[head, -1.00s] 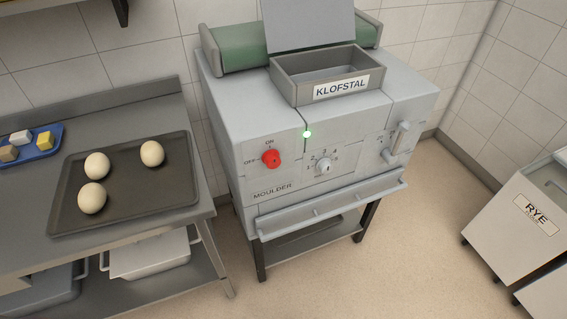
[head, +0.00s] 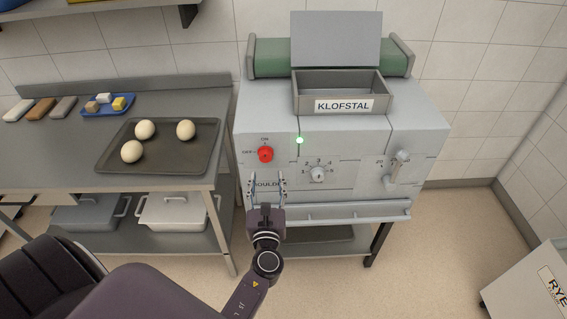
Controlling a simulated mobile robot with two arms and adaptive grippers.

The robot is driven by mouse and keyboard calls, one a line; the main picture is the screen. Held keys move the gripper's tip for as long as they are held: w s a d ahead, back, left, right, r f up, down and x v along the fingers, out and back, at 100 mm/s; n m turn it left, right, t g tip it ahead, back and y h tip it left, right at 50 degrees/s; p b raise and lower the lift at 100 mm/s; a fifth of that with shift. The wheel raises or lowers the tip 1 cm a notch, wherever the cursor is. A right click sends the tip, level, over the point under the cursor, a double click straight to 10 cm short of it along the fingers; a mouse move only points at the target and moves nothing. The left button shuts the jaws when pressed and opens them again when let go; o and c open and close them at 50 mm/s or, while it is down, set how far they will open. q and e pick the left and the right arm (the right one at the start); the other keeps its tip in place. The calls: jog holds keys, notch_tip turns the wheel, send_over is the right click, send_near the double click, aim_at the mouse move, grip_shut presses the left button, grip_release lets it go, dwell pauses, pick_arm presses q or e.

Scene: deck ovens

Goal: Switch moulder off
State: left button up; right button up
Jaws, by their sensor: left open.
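The moulder (head: 350,145) is a grey machine with a hopper labelled KLOFSTAL. Its red knob (head: 265,154) sits at the left of the front panel, beside the ON and OFF marks. A green lamp (head: 299,140) is lit to the right of the knob. My left gripper (head: 267,178) is open and empty, its fingers pointing up in front of the MOULDER lettering, below the red knob. It appears apart from the knob. My right gripper is out of view.
A numbered dial (head: 317,174) and a lever (head: 397,168) are to the right on the panel. A shelf bar (head: 345,213) runs along the front. A steel table (head: 65,155) at left holds a dark tray (head: 205,163) with three dough balls. A RYE bin (head: 540,290) stands at lower right.

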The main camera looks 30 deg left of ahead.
aim_at(265, 158)
pick_arm(q)
jog(key=x, duration=0.2)
jog(key=p+x, duration=0.1)
jog(key=x, duration=0.1)
jog(key=r+x, duration=0.1)
jog(key=x, duration=0.1)
jog(key=shift+w+a, duration=0.1)
jog(key=shift+a, duration=0.25)
jog(key=shift+w+a+p, duration=0.15)
jog(key=shift+w+p, duration=0.2)
jog(key=shift+w+a, duration=0.25)
jog(key=shift+w, duration=0.1)
jog(key=shift+f, duration=0.1)
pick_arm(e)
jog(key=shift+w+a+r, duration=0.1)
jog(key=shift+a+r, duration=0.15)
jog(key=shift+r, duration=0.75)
pick_arm(q)
jog(key=c, duration=1.1)
jog(key=shift+c, duration=0.2)
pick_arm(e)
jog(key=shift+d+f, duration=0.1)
